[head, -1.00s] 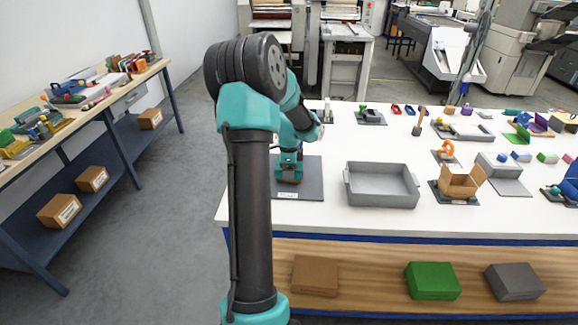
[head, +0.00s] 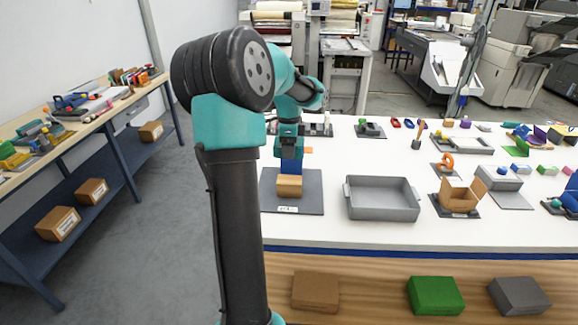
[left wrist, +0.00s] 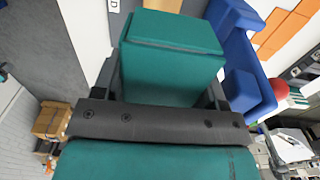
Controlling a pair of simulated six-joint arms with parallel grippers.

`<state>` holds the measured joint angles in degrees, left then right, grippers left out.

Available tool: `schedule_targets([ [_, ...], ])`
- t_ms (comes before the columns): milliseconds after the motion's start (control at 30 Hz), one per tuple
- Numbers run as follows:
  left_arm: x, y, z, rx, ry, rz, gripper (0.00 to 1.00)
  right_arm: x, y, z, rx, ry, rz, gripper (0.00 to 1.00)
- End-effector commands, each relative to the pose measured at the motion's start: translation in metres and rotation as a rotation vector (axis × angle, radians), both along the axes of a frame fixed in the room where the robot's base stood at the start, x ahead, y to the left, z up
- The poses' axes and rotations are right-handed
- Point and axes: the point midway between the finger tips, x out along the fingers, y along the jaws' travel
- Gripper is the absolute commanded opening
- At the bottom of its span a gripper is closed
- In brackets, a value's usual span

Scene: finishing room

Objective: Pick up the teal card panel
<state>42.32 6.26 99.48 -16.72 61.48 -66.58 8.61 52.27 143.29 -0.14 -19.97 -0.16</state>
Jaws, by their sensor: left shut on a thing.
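My left gripper (head: 289,153) is above the dark grey mat (head: 312,200) near the table's left end. In the left wrist view a teal block-like piece (left wrist: 172,50), which I take for the teal card panel, sits between the fingers of my left gripper (left wrist: 165,90). The gripper is shut on it. In the head view the held piece is hard to tell from my teal gripper. A tan block (head: 289,186) sits on the mat below, with a blue piece (head: 291,166) just behind it. My right gripper is not in view.
A grey open tray (head: 382,212) stands right of the mat. Farther right are an open cardboard box (head: 458,198) and an orange clamp-like piece (head: 446,161). Orange flat pieces (left wrist: 282,32) show beyond the blue piece. White table surface is bare behind the tray.

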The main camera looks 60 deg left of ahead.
Motion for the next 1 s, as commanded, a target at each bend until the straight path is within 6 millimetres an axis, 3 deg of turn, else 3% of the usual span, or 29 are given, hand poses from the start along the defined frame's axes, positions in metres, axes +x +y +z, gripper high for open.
schedule_targets([
  [200, 0.001, 0.001, 0.062, 0.004, -0.003, -0.001, 0.43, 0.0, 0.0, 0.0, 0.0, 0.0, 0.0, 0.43],
  [500, 0.0, 0.0, 0.119, 0.002, -0.001, 0.0, 0.43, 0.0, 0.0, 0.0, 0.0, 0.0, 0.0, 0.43],
  [700, 0.0, 0.0, 0.131, 0.001, 0.001, 0.0, 0.43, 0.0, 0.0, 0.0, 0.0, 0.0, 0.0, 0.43],
  [1000, 0.0, 0.0, 0.132, 0.001, 0.001, 0.0, 0.43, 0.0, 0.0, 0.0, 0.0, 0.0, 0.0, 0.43],
])
